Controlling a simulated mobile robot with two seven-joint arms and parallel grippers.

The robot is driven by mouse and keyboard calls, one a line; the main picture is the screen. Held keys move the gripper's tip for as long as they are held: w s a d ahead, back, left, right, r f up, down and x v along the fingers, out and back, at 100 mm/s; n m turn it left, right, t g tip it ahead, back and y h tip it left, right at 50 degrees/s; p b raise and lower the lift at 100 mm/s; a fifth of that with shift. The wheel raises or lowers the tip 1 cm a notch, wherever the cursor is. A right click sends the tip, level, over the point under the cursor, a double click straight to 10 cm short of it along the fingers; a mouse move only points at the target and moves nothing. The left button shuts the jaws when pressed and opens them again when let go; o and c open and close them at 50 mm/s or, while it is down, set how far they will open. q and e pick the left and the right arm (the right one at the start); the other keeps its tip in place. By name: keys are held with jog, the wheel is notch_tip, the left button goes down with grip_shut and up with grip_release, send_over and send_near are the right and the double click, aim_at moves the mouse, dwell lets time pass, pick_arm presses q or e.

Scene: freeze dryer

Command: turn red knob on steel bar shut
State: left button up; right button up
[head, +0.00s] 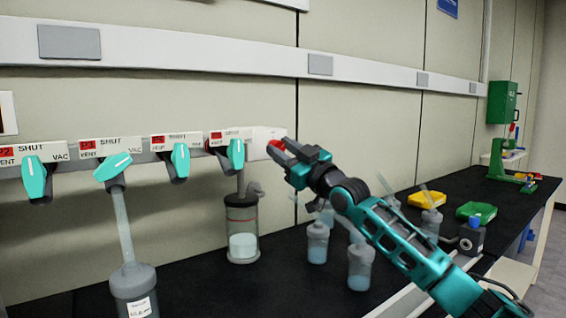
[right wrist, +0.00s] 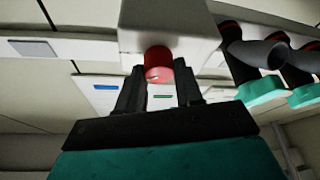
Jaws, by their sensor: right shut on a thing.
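The red knob (head: 275,146) sticks out of the white block (head: 263,137) at the right end of the steel bar (head: 72,167). In the right wrist view the red knob (right wrist: 158,62) shows under the white block (right wrist: 172,18), at the tips of my fingers. My right gripper (head: 283,152) is shut on the knob, and its arm comes in from the lower right. It also shows in the right wrist view (right wrist: 160,82), with a dark finger on each side of the knob. The knob's marking cannot be read. My left gripper is not in view.
Several teal-handled valves (head: 180,157) line the bar left of the knob, under labels reading SHUT, VENT and VAC. A jar (head: 242,215) hangs below the nearest valve. More jars (head: 317,243), a yellow tray (head: 427,199) and a green tray (head: 476,211) stand on the black bench (head: 215,290).

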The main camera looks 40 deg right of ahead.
jog(key=n, duration=0.1)
jog(key=n+y+p, duration=0.1)
jog(key=n+p, duration=0.1)
jog(key=shift+r+n+g+y, duration=0.25)
jog(key=shift+n+g+y, duration=0.15)
jog(key=shift+d+r+n+y+p, duration=0.1)
jog(key=shift+n+y+p, duration=0.3)
jog(key=shift+n+p, duration=0.75)
jog(key=n+g+y+p, duration=0.1)
jog(key=n+p, duration=0.2)
jog(key=shift+g, duration=0.3)
jog(key=shift+n+g+p, duration=0.3)
jog(key=shift+n, duration=0.75)
jog(key=shift+f+n+g+y, duration=0.25)
jog(key=shift+n+g+y, duration=0.2)
jog(key=shift+n, duration=0.95)
jog(key=o, duration=1)
jog(key=shift+o, duration=0.2)
